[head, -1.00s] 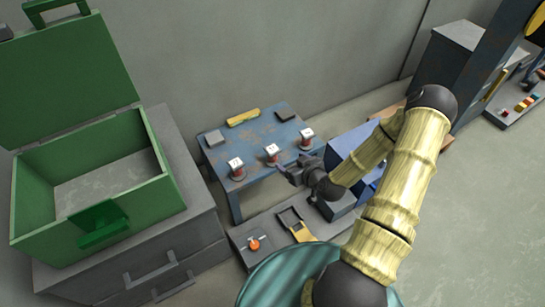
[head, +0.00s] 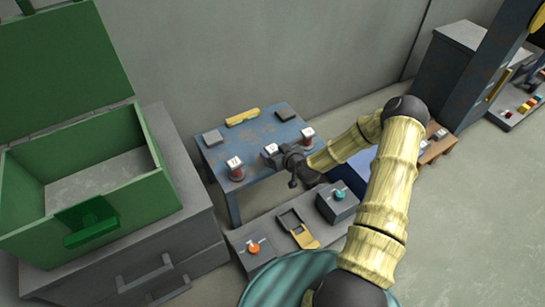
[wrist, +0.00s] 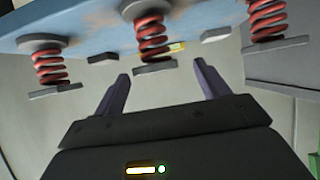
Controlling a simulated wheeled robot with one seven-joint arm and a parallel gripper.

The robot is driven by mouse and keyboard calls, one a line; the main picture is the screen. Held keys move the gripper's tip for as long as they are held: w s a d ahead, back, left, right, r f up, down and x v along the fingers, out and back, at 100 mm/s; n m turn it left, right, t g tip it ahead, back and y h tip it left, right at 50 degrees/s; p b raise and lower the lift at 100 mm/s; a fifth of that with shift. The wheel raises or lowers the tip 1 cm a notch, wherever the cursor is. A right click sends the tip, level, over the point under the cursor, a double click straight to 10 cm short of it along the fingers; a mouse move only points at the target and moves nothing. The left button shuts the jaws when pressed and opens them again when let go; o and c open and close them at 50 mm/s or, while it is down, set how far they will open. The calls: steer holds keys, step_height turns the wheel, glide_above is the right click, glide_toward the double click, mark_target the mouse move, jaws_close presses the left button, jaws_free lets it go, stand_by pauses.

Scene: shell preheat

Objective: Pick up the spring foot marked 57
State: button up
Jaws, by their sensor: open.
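Three spring feet stand on the blue table: a left one (head: 236,170), a middle one (head: 271,150) and a right one (head: 307,137). Each has a red spring and a white marked top; the numbers are too small to read, so I cannot tell which is 57. My gripper (head: 285,154) is beside the middle foot, partly covering it. In the wrist view, which looks upside down, my gripper (wrist: 160,76) is open and empty. The middle foot's red spring (wrist: 152,37) lies beyond the fingertips, between their lines. The other two springs are outside the fingers.
The blue table (head: 262,135) also holds a yellow bar (head: 242,117) and grey blocks (head: 285,112). Below it is a grey bench with an orange knob (head: 253,247), a yellow clamp (head: 303,236) and a teal-knobbed box (head: 338,203). An open green box (head: 100,190) stands left.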

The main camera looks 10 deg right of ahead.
mark_target(273, 148)
steer(key=b+x, duration=0.3)
steer(key=x, duration=0.2)
steer(key=shift+d+f, duration=0.1)
stand_by(0.6)
steer(key=shift+w, duration=0.1)
steer(key=c, duration=1.3)
steer(key=shift+r, duration=0.2)
step_height(273, 148, up, 10)
steer(key=p, duration=0.4)
steer(key=shift+f, duration=0.1)
